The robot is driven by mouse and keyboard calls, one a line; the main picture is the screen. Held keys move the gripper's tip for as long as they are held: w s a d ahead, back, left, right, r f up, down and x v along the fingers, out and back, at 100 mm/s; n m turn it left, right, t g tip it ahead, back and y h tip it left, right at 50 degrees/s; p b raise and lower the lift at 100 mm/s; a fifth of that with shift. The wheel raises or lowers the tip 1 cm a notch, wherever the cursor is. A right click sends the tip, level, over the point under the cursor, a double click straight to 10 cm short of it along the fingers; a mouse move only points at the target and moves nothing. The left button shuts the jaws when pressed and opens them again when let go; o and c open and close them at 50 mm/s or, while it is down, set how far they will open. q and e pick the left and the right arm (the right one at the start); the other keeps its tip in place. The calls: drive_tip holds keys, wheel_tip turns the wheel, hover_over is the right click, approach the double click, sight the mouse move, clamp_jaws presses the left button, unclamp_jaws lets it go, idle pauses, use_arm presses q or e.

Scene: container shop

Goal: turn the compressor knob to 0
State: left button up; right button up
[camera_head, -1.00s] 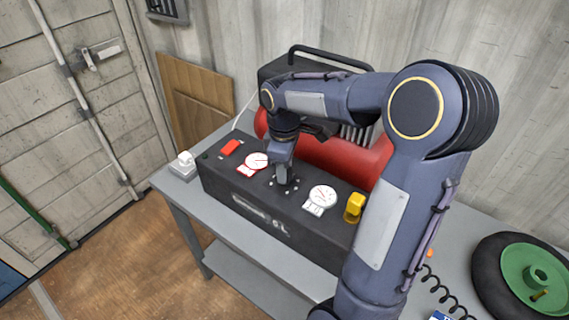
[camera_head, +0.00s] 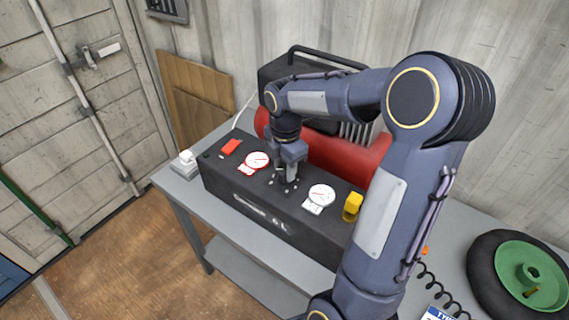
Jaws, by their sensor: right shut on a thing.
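The compressor (camera_head: 245,198) is a black box with a red tank (camera_head: 335,152) behind it, standing on a grey table. My right gripper (camera_head: 287,180) points down between the two gauges and is shut on the knob there. The knob is mostly hidden by the fingers; light marks show on the panel around it. Which mark the knob points to cannot be told. My left gripper is out of view.
The grey table (camera_head: 232,256) has a small white-grey item (camera_head: 184,163) at its left end. A wheel with a green hub (camera_head: 520,272) and a black coiled hose (camera_head: 444,291) lie at the right. Corrugated walls stand behind. The wooden floor at left is clear.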

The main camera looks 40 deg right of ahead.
sight(285, 170)
drive_tip(key=shift+n, duration=0.8)
drive_tip(key=o, duration=1)
wheel_tip(285, 170, up, 8)
drive_tip(key=shift+s+f, duration=0.1)
